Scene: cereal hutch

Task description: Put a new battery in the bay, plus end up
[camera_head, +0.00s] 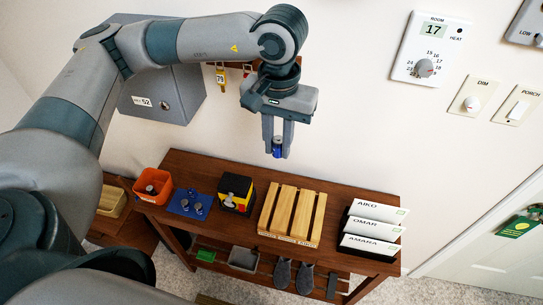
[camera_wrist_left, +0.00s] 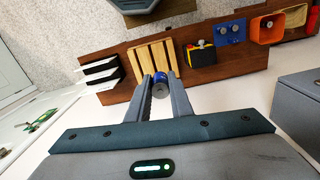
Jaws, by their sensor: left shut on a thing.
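My left gripper (camera_head: 278,152) is shut on a blue battery (camera_head: 278,146) and holds it in the air above the wooden shelf top. In the left wrist view the battery (camera_wrist_left: 160,78) sits between the two fingertips, with a silvery end facing the camera; I cannot tell which pole this is. A yellow-and-black box (camera_head: 236,193) stands on the shelf, left of and below the gripper; its inside is too small to make out. A blue mat (camera_head: 181,210) with small silvery round items lies left of it. My right gripper is not in view.
A slatted wooden rack (camera_head: 292,212) stands right of the box. White name cards (camera_head: 372,227) stand at the shelf's right end. An orange bin (camera_head: 165,186) is at its left end. A grey cabinet (camera_head: 185,97) hangs on the wall beside my left arm.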

